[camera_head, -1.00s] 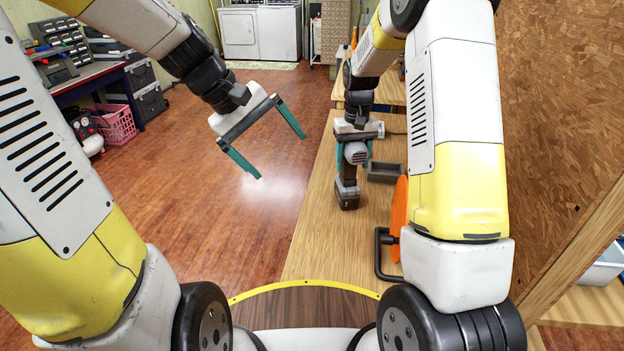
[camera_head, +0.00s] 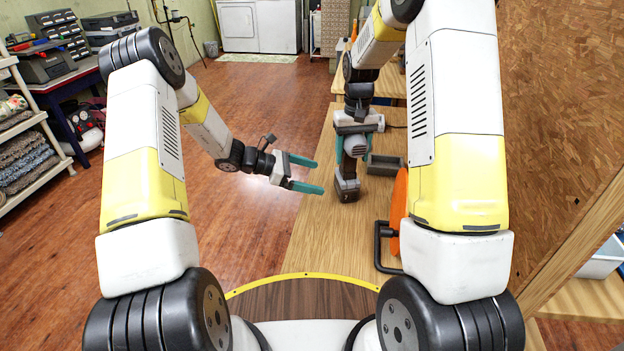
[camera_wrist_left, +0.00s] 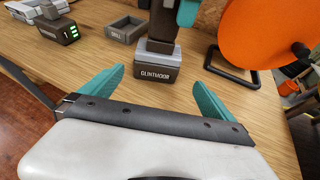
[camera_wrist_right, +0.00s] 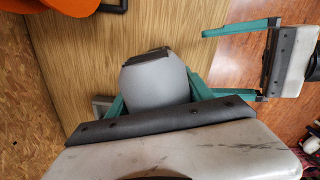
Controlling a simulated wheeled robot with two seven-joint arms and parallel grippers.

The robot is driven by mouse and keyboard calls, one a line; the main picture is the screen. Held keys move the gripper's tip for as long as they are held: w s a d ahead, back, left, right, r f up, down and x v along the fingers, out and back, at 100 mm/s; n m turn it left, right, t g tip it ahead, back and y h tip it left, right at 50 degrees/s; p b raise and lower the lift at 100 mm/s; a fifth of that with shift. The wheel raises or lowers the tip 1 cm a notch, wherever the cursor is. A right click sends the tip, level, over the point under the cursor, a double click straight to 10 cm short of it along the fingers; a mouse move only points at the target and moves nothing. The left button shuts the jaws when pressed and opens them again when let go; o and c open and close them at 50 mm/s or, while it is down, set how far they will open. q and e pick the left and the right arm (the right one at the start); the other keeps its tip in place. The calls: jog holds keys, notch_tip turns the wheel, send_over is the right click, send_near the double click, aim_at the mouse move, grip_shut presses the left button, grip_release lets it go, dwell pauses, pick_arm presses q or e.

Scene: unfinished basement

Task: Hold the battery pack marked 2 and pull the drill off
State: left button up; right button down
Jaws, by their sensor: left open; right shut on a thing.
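The drill (camera_head: 355,147) has a rounded grey body and dark handle, and stands upright on its battery pack (camera_head: 347,191). My right gripper (camera_head: 353,151) is shut on the drill's body from above; the right wrist view shows the grey body (camera_wrist_right: 155,80) between its fingers. In the left wrist view the pack (camera_wrist_left: 158,72) reads GLINTMOOR under the dark handle (camera_wrist_left: 164,22); I cannot read a 2. My left gripper (camera_head: 315,176) is open and level, to the left of the pack, fingers pointing at it. The pack lies ahead of the fingertips, with nothing held.
The wooden table (camera_head: 325,235) is bare in front of the drill. A grey tray (camera_head: 384,165) marked DRILL is behind it. An orange disc (camera_head: 398,205) on a black stand is at the right. Another pack with green lights (camera_wrist_left: 62,30) stands farther back.

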aim_at(346, 196)
pick_arm(q)
jog(key=shift+w+d+f+n+t, duration=0.15)
jog(key=shift+f, duration=0.25)
jog(key=shift+w+d+f+n+t, duration=0.1)
jog(key=shift+f+n+t, duration=0.05)
jog(key=shift+f, duration=0.2)
jog(key=x, duration=1.1)
jog(key=shift+d+f, duration=0.1)
jog(key=shift+d, duration=0.25)
jog(key=shift+c, duration=0.4)
jog(key=c, duration=1.4)
jog(key=o, duration=1.1)
jog(key=shift+c, duration=0.2)
jog(key=c, duration=0.9)
jog(key=shift+o, duration=0.2)
pick_arm(e)
jog(key=c, duration=1.1)
grip_release()
grip_shut()
